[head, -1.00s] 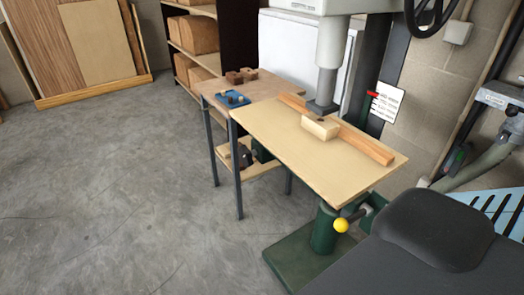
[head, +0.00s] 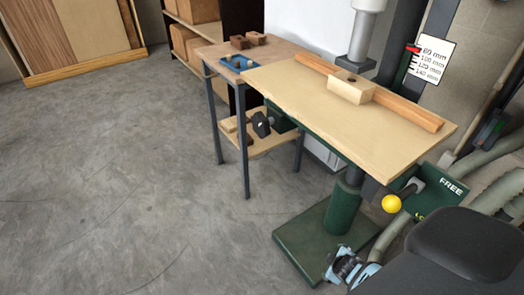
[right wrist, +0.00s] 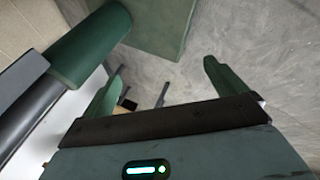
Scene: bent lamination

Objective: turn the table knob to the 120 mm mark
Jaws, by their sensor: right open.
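A yellow ball knob (head: 391,203) sits on a short lever beside the green column (head: 343,208), under the right part of the tan table (head: 365,118). A green plate (head: 447,188) behind it reads FREE, with a second word partly hidden. A white scale card (head: 431,60) lists marks from about 80 to 140 mm. Its red pointer (head: 413,48) is near the top mark. My right gripper (right wrist: 160,88) is open in the right wrist view, nothing between its fingers, with a green column close by at left. My left gripper is not in view.
A wood block (head: 351,91) and a long wooden strip (head: 418,113) lie on the table under the grey spindle. A side table (head: 200,55) with brown blocks and a blue tray stands behind left. A green base plate (head: 300,240) is on the floor. The left floor is clear.

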